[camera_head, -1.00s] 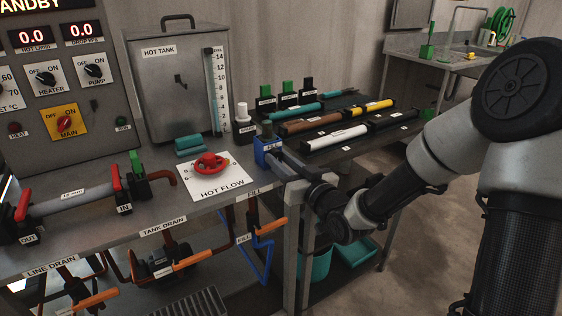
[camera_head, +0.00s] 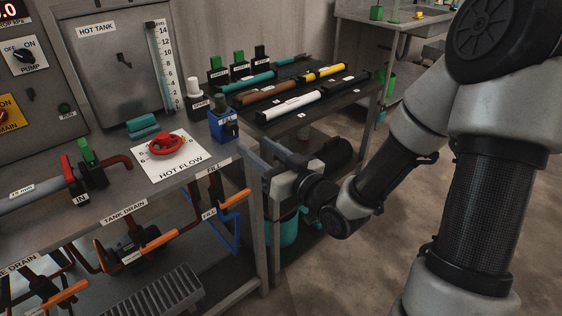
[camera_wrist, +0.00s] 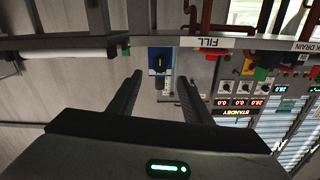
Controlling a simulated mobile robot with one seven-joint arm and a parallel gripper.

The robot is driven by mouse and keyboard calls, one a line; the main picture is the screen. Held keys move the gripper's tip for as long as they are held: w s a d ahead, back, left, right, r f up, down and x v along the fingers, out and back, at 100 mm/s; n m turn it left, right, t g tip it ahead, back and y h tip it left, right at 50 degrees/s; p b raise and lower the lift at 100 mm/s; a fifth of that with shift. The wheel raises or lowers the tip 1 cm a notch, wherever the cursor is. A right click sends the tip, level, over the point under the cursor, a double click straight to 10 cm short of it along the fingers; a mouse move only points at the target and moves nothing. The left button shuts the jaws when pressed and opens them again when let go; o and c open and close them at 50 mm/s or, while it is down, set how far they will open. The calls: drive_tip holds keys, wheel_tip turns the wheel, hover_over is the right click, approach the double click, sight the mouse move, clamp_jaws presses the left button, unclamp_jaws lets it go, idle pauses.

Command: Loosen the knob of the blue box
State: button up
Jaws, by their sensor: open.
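The blue box (camera_head: 226,131) stands at the right end of the steel bench, by the FILL label, with a dark cylinder (camera_head: 221,104) on top. In the wrist view the blue box (camera_wrist: 154,73) shows its black round knob (camera_wrist: 160,63) facing me. My gripper (camera_head: 262,149) is open and empty, just right of the box in the head view, with a gap between. In the wrist view, the fingertips of my gripper (camera_wrist: 157,80) lie either side of the box in the picture, apart from it.
The red HOT FLOW wheel (camera_head: 165,146) is left of the box. A white-capped SPARE post (camera_head: 195,94) stands behind it. A dark table (camera_head: 330,106) with coloured tubes is behind my gripper. Orange-handled levers (camera_head: 234,199) hang below the bench edge. Open floor lies right.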

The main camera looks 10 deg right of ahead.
drive_tip(key=p+v, duration=0.8)
drive_tip(key=p, duration=0.4)
drive_tip(key=shift+s, duration=0.15)
